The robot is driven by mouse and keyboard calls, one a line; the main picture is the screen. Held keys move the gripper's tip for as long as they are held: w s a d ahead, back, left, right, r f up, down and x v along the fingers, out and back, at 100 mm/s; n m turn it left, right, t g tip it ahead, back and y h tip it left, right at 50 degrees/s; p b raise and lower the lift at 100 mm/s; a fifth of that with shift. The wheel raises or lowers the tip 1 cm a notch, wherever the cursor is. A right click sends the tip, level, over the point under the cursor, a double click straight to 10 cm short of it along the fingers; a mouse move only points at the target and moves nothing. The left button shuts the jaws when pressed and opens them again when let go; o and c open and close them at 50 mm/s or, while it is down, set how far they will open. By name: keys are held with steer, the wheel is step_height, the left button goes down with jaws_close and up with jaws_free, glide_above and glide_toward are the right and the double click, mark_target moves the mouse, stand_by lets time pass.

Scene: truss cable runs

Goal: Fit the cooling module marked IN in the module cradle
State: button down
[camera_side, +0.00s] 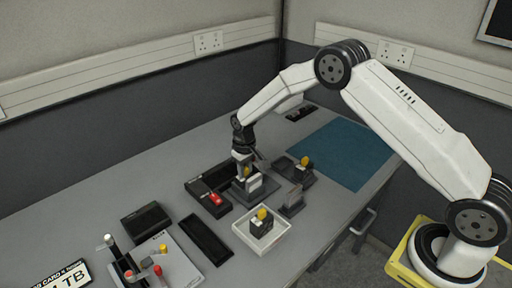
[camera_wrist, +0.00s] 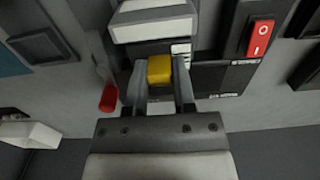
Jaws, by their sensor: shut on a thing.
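My gripper (camera_side: 245,163) is shut on the yellow knob (camera_wrist: 159,70) of a dark module, seen between its two fingers in the wrist view. In the side view this module (camera_side: 247,174) is upright in or just above a grey stand (camera_side: 240,190), which looks like the cradle; I cannot tell whether it is seated. A pale label shows beside the knob, but no IN mark is readable. A second yellow-knobbed module (camera_side: 261,226) is in a white tray (camera_side: 245,238). A third yellow knob (camera_side: 305,161) shows on a dark holder (camera_side: 296,172) at the right.
A black unit with a red rocker switch (camera_side: 215,199) stands left of the grey stand; the switch (camera_wrist: 260,37) also shows in the wrist view. A red-tipped lever (camera_wrist: 108,98) is close left of the fingers. A grey bracket (camera_side: 292,202) stands nearby. The teal mat (camera_side: 345,153) is clear.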

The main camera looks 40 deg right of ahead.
steer(key=shift+c, duration=0.2)
jaws_free()
steer(key=shift+r, duration=0.2)
steer(key=shift+r, duration=3.55)
steer(key=shift+s, duration=0.1)
steer(key=s+r+t, duration=0.1)
steer(key=s+r, duration=0.2)
steer(key=s, duration=1)
steer(key=s+r+t, duration=0.1)
steer(key=s+r, duration=0.1)
steer(key=s, duration=1.1)
steer(key=shift+d+r+t, duration=0.25)
steer(key=shift+r+t, duration=0.05)
steer(key=shift+r, duration=0.1)
